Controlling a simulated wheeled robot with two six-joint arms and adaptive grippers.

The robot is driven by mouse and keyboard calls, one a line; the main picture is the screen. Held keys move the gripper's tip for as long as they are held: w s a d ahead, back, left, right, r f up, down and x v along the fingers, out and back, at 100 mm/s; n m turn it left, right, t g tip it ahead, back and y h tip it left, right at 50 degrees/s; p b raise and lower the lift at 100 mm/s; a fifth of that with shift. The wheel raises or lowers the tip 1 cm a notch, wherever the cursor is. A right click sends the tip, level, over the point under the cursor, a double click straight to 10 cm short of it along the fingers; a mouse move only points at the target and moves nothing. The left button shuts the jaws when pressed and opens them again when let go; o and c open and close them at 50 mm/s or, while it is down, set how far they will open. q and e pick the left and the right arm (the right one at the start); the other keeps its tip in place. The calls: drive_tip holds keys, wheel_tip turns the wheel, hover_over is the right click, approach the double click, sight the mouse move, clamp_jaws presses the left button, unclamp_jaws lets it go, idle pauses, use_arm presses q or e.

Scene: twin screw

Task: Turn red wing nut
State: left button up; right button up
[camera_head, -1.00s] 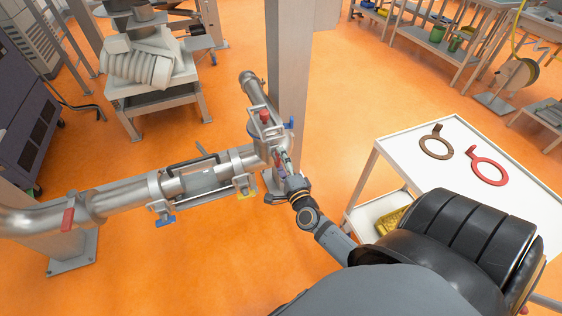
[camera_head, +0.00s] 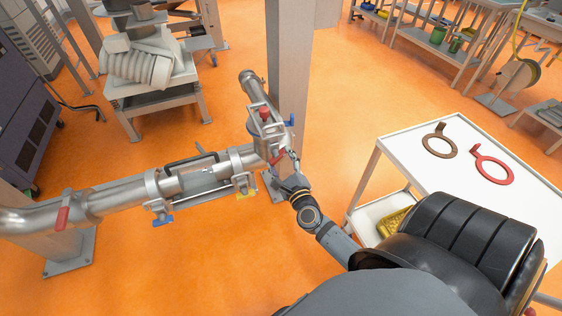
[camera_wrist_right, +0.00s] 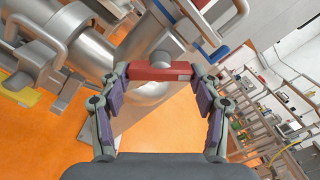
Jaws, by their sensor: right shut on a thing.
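The red wing nut (camera_head: 277,158) sits on the side of the upright metal pipe housing at the pipe's right end. In the right wrist view the red wing nut (camera_wrist_right: 160,70) spans crosswise between the fingertips, with a round metal stem behind its middle. My right gripper (camera_head: 287,157) is at the wing nut, its arm coming from the lower right. In the right wrist view my right gripper (camera_wrist_right: 160,76) is shut on the wing nut, one finger at each end. My left gripper is not in view.
The horizontal pipe (camera_head: 120,197) carries blue (camera_head: 162,219) and yellow (camera_head: 246,192) handles and another red handle (camera_head: 64,212). A grey column (camera_head: 290,60) stands behind the housing. A white cart (camera_head: 405,150) at the right holds brown (camera_head: 440,146) and red (camera_head: 493,168) rings.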

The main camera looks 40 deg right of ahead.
drive_tip(key=shift+f+m, duration=0.1)
drive_tip(key=shift+m, duration=0.2)
drive_tip(key=o, duration=1.2)
drive_tip(key=shift+c, duration=0.2)
drive_tip(key=v, duration=1.2)
